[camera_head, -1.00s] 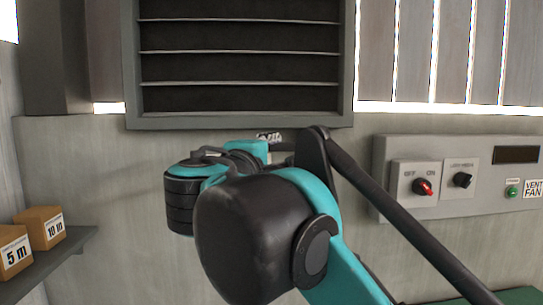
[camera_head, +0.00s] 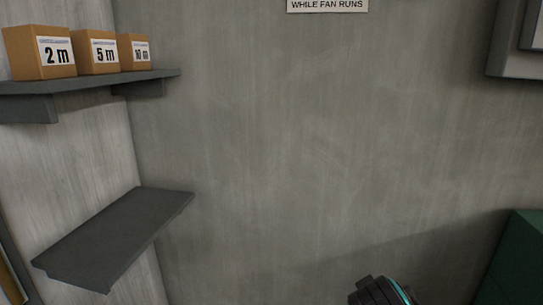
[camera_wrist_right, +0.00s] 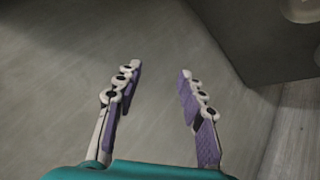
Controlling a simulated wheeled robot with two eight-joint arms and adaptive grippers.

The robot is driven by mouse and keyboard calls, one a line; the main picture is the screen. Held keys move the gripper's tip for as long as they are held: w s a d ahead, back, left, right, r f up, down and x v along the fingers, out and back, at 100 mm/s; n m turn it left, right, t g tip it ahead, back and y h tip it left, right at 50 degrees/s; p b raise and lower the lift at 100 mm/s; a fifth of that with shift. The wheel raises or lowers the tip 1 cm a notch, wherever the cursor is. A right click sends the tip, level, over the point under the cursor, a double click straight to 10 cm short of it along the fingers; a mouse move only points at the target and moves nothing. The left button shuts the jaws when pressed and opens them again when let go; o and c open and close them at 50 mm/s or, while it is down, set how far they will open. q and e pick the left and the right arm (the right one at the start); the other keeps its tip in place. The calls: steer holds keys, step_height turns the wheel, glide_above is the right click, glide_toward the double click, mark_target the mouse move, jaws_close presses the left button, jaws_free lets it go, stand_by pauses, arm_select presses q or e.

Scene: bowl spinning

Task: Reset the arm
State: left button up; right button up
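My right gripper (camera_wrist_right: 158,80) is open in the right wrist view, with its purple-padded fingers apart and nothing between them. A grey surface lies beyond the fingers. In the head view a small black and teal part of my arm (camera_head: 381,291) shows at the bottom edge, right of the middle. My left gripper is in neither view.
Three brown boxes marked 2 m (camera_head: 56,54), 5 m (camera_head: 105,54) and 10 m (camera_head: 141,52) stand on an upper grey shelf (camera_head: 110,80). A lower shelf (camera_head: 115,235) is empty. A sign (camera_head: 327,5) hangs on bare wall (camera_head: 310,130). A green object (camera_head: 517,262) stands at lower right.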

steer(key=s+a+f+m+y+b, duration=0.1)
steer(key=f+b, duration=0.3)
steer(key=f, duration=0.6)
steer(key=s+a+f+m+y+b, duration=0.1)
steer(key=s+f+b, duration=0.3)
steer(key=f, duration=0.7)
steer(key=s+a+f+m+y+b, duration=0.1)
steer(key=f+b, duration=0.3)
steer(key=f, duration=0.6)
steer(key=shift+s+a+f+m+g+y+b, duration=0.3)
steer(key=shift+s+a+m+y+b, duration=0.1)
steer(key=shift+s+a+y, duration=0.3)
